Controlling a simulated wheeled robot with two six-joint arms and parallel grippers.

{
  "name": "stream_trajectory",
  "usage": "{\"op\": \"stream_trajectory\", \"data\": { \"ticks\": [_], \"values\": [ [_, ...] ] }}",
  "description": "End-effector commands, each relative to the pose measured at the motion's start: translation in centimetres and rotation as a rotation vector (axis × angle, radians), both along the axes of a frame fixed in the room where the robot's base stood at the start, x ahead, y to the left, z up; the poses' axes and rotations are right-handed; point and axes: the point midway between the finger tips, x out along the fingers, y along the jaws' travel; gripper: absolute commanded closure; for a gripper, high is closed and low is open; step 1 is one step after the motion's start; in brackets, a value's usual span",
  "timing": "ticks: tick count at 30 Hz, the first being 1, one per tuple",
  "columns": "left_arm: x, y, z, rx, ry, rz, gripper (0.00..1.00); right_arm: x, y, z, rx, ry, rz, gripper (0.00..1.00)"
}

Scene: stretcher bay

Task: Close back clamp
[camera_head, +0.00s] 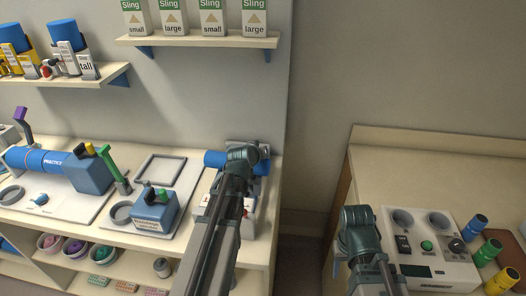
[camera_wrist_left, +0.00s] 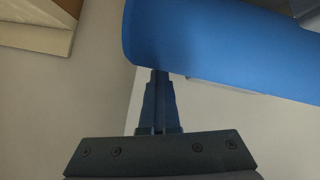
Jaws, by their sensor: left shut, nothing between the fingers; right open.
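A blue cylinder (camera_head: 215,158) lies at the right end of the left bench, partly hidden by my left arm. In the left wrist view the same-coloured cylinder (camera_wrist_left: 230,45) fills the top, close to my left gripper (camera_wrist_left: 160,75). Its narrow fingers are together and empty, with their tips at the cylinder's lower edge; I cannot tell whether they touch. A grey part (camera_wrist_left: 306,8) at the upper right may belong to a clamp; the clamp's state cannot be made out. My right gripper (camera_head: 360,218) is at the right bench, apart from the cylinder, its fingers not clearly visible.
A grey panel (camera_head: 437,268) with dials and round openings sits on the right bench, beside coloured cylinders (camera_head: 475,226). A blue box (camera_head: 154,212) and a practice limb (camera_head: 42,160) are on the left bench. A gap separates the benches. Sling boxes (camera_head: 172,17) stand on a shelf above.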

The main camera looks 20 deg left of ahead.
Motion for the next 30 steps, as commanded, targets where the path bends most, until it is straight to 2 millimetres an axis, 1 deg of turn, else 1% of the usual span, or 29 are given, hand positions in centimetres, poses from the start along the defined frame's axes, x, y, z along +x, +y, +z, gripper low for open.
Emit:
{"op": "stream_trajectory", "data": {
  "ticks": [1,6,13,17,23,29,30],
  "values": [
    [-0.3,0.2,-0.6,-0.001,0.016,-0.003,1.0,0.0,0.0,-0.3,0.0,0.0,0.0,0.5],
    [-0.5,1.1,-0.8,0.003,0.017,0.0,1.0,0.0,0.0,-0.5,0.0,0.0,0.0,0.5],
    [-0.6,1.4,-0.8,0.006,0.017,0.003,1.0,0.0,0.0,-0.5,0.0,0.0,0.0,0.5],
    [-0.7,1.4,-0.3,0.006,0.016,0.003,1.0,0.0,0.0,0.0,0.0,0.0,0.0,0.5],
    [-0.9,0.8,1.7,0.006,0.009,0.0,1.0,0.0,0.0,1.8,0.0,0.0,0.0,0.5],
    [-1.1,-0.1,4.9,0.002,-0.006,-0.005,1.0,0.0,0.0,4.8,0.0,0.0,0.0,0.5],
    [-2.0,-0.5,5.3,0.002,-0.006,-0.005,1.0,0.0,0.0,5.2,0.0,0.0,0.0,0.5]
  ]
}}
